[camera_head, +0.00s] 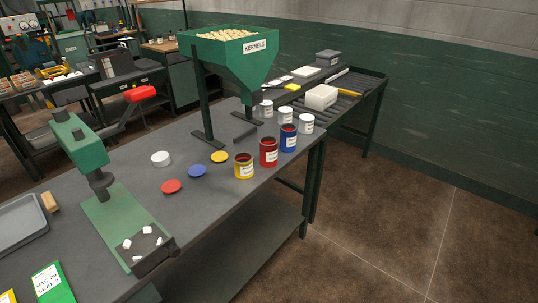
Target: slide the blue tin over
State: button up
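The blue tin (288,140) stands upright on the dark grey bench (130,182), near its right edge. It has a white label and an open top with a dark inside. The red tin (268,155) stands close in front of it to the left, and a white tin (306,124) stands behind it to the right. A blue lid (197,170) lies flat on the bench, apart from the tin. My gripper is not in view.
A green hopper (232,58) marked KERNELS stands on legs behind the tins. A yellow tin (244,168) stands in front of the red one. Red (171,186), yellow (219,157) and white (161,158) discs lie left. A green lever press (83,146) stands at left.

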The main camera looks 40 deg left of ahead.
aim_at(288, 136)
jog(key=i+u, duration=0.25)
jog(key=u, duration=0.2)
jog(key=i+l+u, duration=0.15)
jog(key=u, duration=0.3)
jog(key=i+l+u, duration=0.2)
jog(key=i+l, duration=0.55)
jog(key=i+l+u, duration=0.15)
jog(key=i+l, duration=0.65)
jog(key=l, duration=0.1)
